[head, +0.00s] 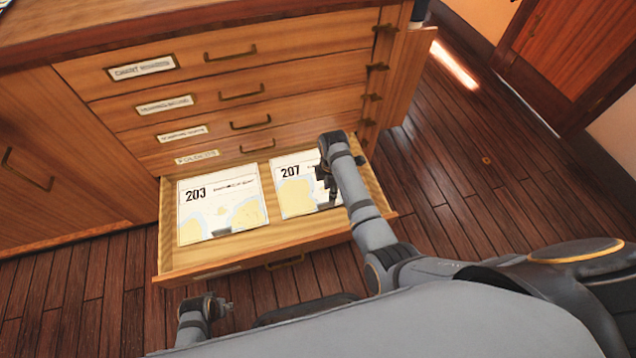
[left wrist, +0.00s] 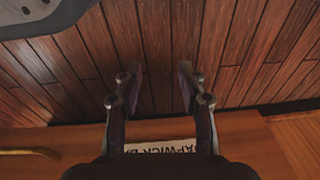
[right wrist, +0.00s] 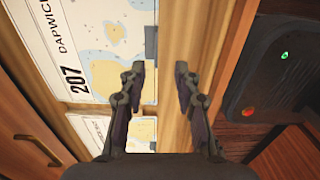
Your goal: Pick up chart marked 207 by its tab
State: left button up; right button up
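Chart 207 (head: 297,186) lies flat in the open drawer (head: 200,263), to the right of chart 203 (head: 219,211). My right gripper (head: 327,180) is over the right part of chart 207 and hides some of it. In the right wrist view, chart 207 (right wrist: 85,50) shows its number and a small dark grey tab (right wrist: 151,42) at its edge by the drawer's front wall. The right gripper (right wrist: 160,72) is open and empty, its fingers apart near that wall. My left gripper (head: 222,307) is low before the drawer; its wrist view shows it open and empty (left wrist: 158,77).
Shut drawers with brass handles (head: 241,91) and labels rise above the open one. Chart 203 also has a dark tab (right wrist: 153,145). A label (left wrist: 160,148) shows on the drawer front. The plank floor (head: 450,190) right of the cabinet is clear.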

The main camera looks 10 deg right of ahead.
aim_at(326, 203)
jog(key=f+b, duration=0.1)
jog(key=f, duration=0.2)
jog(key=f+b, duration=0.3)
jog(key=f, duration=0.2)
jog(key=shift+w+a+f+b, duration=0.3)
jog(key=shift+a+f+b, duration=0.05)
jog(key=shift+a, duration=0.05)
jog(key=shift+f+b, duration=0.35)
jog(key=shift+f, duration=0.6)
pick_arm(q)
jog(key=w+d+r+h, duration=0.1)
jog(key=d+r, duration=0.2)
jog(key=r, duration=1.1)
jog(key=shift+w+d, duration=0.3)
jog(key=shift+d, duration=0.1)
pick_arm(e)
grip_shut()
